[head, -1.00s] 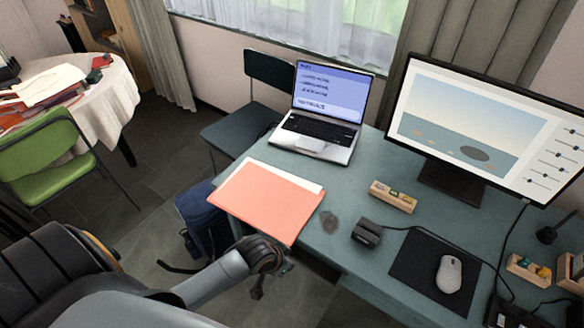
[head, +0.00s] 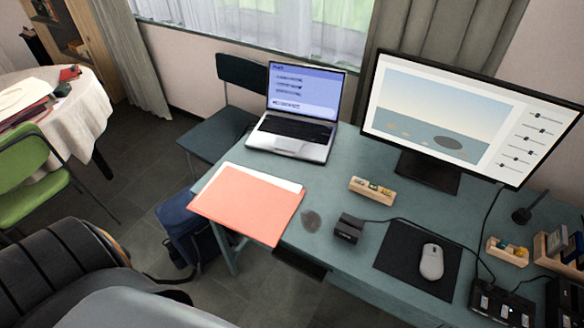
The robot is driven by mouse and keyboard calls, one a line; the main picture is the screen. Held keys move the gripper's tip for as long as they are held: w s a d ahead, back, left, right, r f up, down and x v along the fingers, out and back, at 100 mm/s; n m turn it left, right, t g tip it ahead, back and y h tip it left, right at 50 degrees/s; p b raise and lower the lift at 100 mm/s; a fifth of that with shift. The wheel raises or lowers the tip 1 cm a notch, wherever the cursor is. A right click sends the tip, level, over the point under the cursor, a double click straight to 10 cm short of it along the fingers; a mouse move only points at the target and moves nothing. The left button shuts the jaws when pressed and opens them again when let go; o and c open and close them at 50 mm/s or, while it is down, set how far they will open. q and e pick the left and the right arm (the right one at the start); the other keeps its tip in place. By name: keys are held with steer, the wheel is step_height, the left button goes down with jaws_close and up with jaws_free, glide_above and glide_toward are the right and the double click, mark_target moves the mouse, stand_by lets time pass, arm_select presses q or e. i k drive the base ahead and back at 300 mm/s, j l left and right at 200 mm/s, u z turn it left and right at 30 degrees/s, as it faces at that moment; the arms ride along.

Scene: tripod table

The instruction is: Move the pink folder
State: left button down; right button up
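The pink folder (head: 246,206) lies on the left part of the teal desk (head: 330,228) in the head view, with white paper showing along its far edge. Its near edge reaches past the desk's front edge. Dark and grey links of my own arm fill the lower left corner. Neither gripper shows in the head view now, and nothing is seen touching the folder.
An open laptop (head: 291,136) stands behind the folder. A monitor (head: 470,110), a small wooden tray (head: 372,190), a black box (head: 348,228) and a mouse (head: 431,262) are to the right. A blue bag (head: 184,226) stands on the floor below the folder.

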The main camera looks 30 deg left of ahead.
mark_target(260, 207)
steer(key=j+z, duration=0.4)
steer(key=k+j+z, duration=0.2)
steer(key=j+z, duration=0.25)
steer(key=k+j, duration=0.1)
steer(key=j, duration=0.25)
steer(key=k+j, duration=0.15)
steer(key=j, duration=0.25)
steer(key=k+j+z, duration=0.1)
steer(key=j, duration=0.25)
steer(key=k+j, duration=0.15)
steer(key=j, duration=0.2)
steer(key=k+j, duration=0.1)
steer(key=j, duration=0.25)
steer(key=k+j+z, duration=0.1)
steer(key=j, duration=0.25)
steer(key=k, duration=0.05)
